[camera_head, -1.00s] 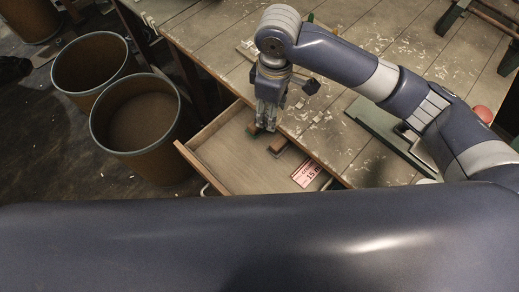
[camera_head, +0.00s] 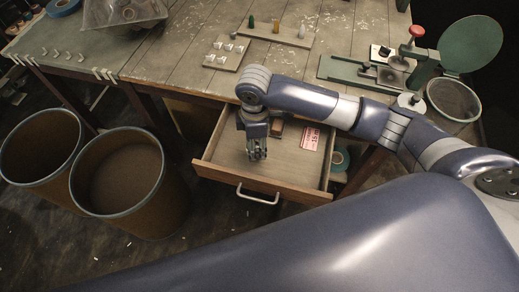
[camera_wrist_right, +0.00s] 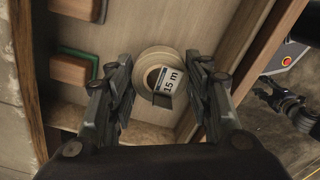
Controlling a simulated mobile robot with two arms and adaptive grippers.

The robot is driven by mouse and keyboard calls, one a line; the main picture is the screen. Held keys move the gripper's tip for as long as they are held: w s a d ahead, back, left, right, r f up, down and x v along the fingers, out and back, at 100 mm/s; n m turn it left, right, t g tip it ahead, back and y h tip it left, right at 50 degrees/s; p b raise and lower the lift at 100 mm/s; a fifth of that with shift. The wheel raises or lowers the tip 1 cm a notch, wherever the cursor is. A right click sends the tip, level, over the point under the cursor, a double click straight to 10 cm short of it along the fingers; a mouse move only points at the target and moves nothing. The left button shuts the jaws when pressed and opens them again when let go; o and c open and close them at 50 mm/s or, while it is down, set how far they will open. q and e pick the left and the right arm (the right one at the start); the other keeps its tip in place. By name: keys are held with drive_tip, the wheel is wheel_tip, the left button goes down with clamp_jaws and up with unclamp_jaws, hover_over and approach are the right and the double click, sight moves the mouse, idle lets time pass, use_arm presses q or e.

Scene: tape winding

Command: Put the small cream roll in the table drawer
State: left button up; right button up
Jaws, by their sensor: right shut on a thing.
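The small cream roll (camera_wrist_right: 153,73), with a white "15 m" label, is between the two fingers of my right gripper (camera_wrist_right: 160,95) in the right wrist view. The fingers are shut on it. In the head view my right gripper (camera_head: 257,155) points down over the open table drawer (camera_head: 222,165), left of its middle. The roll cannot be made out there. The drawer's pale wooden floor shows around the roll in the wrist view, but the height of the roll above it is hard to tell. My left gripper is not in view.
A brown block (camera_head: 278,130) and a red-and-white label (camera_head: 310,138) are at the drawer's back. Wooden blocks (camera_wrist_right: 70,70) show in the wrist view. Two brown bins (camera_head: 118,180) stand left of the drawer. A teal roll (camera_head: 340,158) is right of it.

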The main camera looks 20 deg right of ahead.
drive_tip(key=shift+f, duration=0.9)
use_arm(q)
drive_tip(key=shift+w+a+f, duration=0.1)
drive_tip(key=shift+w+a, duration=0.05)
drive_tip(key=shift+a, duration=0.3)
use_arm(e)
drive_tip(key=shift+f, duration=1.8)
drive_tip(key=shift+f, duration=0.15)
drive_tip(key=o, duration=1.1)
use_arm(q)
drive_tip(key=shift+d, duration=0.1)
use_arm(e)
drive_tip(key=shift+o, duration=0.2)
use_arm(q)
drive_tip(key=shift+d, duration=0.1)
use_arm(e)
wheel_tip(320, 180, up, 12)
drive_tip(key=shift+r, duration=0.2)
drive_tip(key=shift+a, duration=0.1)
